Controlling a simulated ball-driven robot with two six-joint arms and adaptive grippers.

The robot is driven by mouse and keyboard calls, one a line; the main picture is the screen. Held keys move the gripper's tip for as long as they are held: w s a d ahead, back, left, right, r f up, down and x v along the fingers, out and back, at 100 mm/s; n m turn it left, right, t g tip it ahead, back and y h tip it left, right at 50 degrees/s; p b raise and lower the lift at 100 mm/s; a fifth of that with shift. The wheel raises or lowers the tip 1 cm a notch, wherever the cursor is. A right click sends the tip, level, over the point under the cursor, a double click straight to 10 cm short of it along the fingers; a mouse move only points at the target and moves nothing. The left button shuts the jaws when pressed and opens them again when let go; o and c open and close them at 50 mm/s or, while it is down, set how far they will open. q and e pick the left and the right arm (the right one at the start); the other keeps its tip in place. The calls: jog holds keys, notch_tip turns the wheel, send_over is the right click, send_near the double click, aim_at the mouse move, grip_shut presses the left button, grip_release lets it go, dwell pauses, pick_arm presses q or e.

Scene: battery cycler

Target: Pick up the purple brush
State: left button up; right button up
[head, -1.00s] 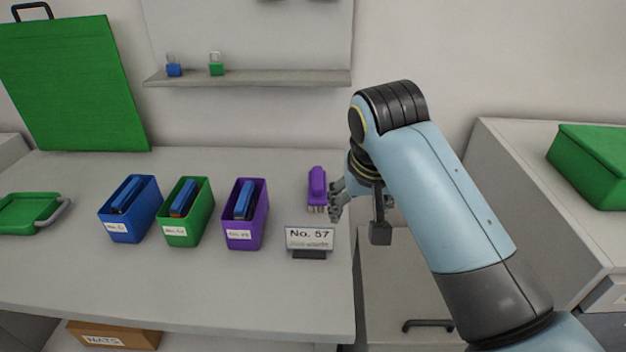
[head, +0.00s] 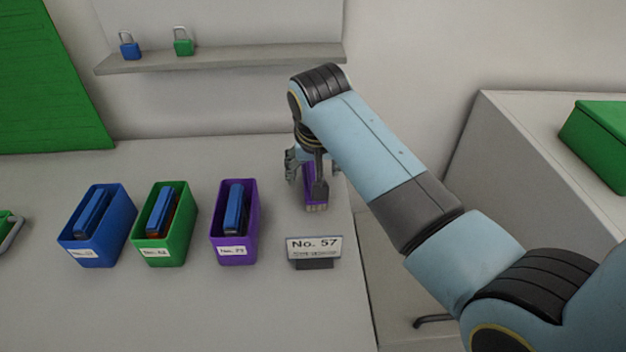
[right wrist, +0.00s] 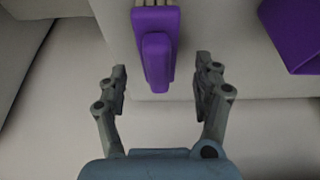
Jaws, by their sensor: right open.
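The purple brush (head: 311,191) stands on the table near its right edge, partly hidden behind my right gripper (head: 305,170) in the head view. In the right wrist view the brush (right wrist: 156,50) has a purple back and handle, with pale bristles at the top edge of the picture. My right gripper (right wrist: 160,88) is open there, with one finger to each side of the near end of the brush. The fingers do not visibly touch it. My left gripper is not in view.
A sign reading No. 57 (head: 314,246) stands in front of the brush. Purple (head: 234,255), green (head: 160,256) and blue (head: 88,257) bins holding blue items stand to the left. A shelf (head: 225,58) with two padlocks hangs behind. A gap separates the table from the right cabinet (head: 540,150).

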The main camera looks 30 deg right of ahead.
aim_at(314, 173)
jog(key=x, duration=0.4)
jog(key=shift+s, duration=0.2)
jog(key=c, duration=0.4)
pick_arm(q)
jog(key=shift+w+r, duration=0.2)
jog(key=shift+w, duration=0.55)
pick_arm(e)
jog(key=c, duration=0.9)
jog(key=shift+r, duration=0.6)
notch_tip(314, 173, up, 3)
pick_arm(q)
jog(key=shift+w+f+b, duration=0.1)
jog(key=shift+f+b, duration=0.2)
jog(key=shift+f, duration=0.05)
pick_arm(e)
jog(key=s+d+r, duration=0.1)
jog(key=s+r, duration=0.5)
jog(key=s, duration=0.5)
jog(key=shift+s+r, duration=0.3)
jog(key=shift+r, duration=0.1)
